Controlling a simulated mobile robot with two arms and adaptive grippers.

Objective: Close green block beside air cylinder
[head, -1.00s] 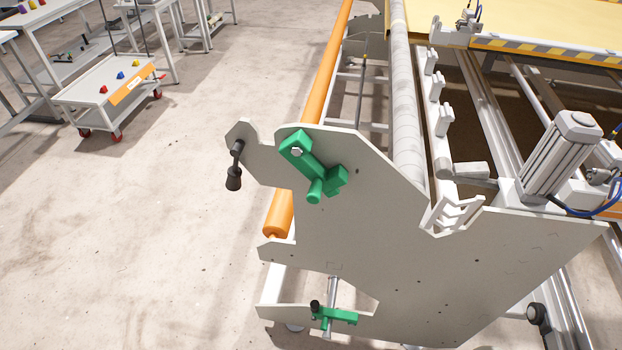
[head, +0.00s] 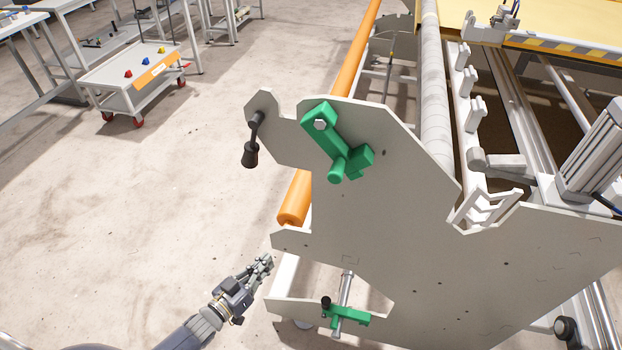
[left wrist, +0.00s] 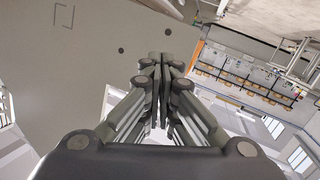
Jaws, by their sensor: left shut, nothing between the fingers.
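A lower green block (head: 345,316) with a black knob sits at the foot of the grey side plate, on a slim silver cylinder (head: 346,288). A larger green lever block (head: 335,142) is on the plate's upper part. A thick grey cylinder (head: 597,148) stands at the right edge. My left gripper (head: 266,262) is shut and empty, left of the plate's lower part and up and left of the lower green block, apart from it. In the left wrist view its fingers (left wrist: 160,62) are together; no green block shows there. My right gripper is out of view.
The grey side plate (head: 400,230) fills the middle. A black crank handle (head: 251,150) hangs at its upper left, and an orange roller (head: 295,200) runs behind it. The floor at left is clear up to a white cart (head: 112,95).

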